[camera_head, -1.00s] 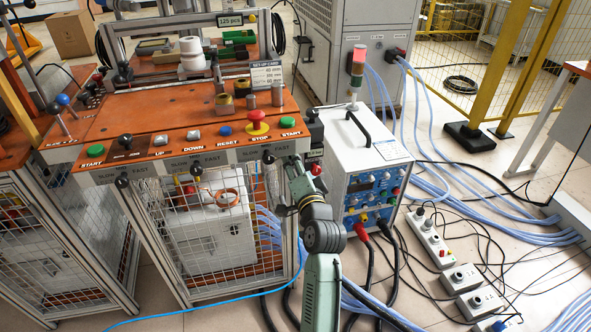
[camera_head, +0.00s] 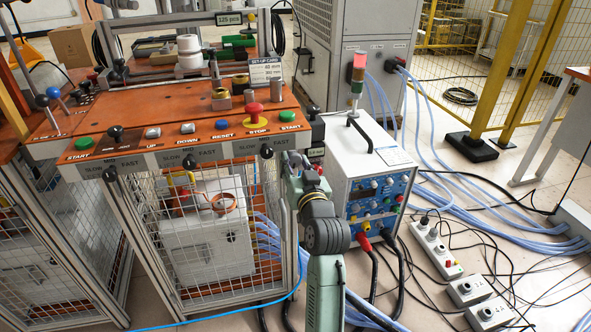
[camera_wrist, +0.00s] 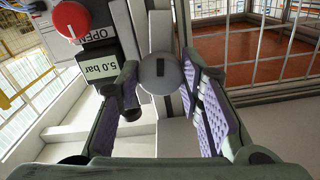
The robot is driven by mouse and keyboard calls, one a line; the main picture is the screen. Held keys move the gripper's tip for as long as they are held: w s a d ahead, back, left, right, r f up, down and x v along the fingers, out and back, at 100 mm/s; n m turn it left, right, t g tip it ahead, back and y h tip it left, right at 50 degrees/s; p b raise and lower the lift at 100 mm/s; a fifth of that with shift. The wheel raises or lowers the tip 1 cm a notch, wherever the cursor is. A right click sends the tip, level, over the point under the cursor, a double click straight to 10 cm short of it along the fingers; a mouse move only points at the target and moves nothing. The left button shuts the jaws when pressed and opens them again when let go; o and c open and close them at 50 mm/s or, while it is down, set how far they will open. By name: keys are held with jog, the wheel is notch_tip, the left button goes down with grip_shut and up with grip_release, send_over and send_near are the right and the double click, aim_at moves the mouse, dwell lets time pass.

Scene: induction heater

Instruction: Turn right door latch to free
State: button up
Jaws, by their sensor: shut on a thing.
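The latch (camera_wrist: 160,74) is a round grey knob with a dark slot, on a grey frame post beside a mesh door (camera_wrist: 265,50). In the wrist view, my gripper (camera_wrist: 161,86) has its two purple-padded fingers on either side of the knob and is shut on it. In the head view, my gripper (camera_head: 294,166) is at the front right corner post of the orange-topped bench (camera_head: 190,125). The latch is hidden there by my gripper and wrist.
A display reading 5.0 bar (camera_wrist: 98,68) and a red knob (camera_wrist: 72,18) sit close left of my fingers. A white power unit (camera_head: 360,165) with cables stands just right of my arm. Black handles (camera_head: 267,152) line the bench front. Cables and power strips (camera_head: 437,248) cover the floor at right.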

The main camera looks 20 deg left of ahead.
jog(key=shift+n+b, duration=0.5)
jog(key=shift+n, duration=0.5)
jog(key=o, duration=1.2)
jog(key=shift+c, duration=0.2)
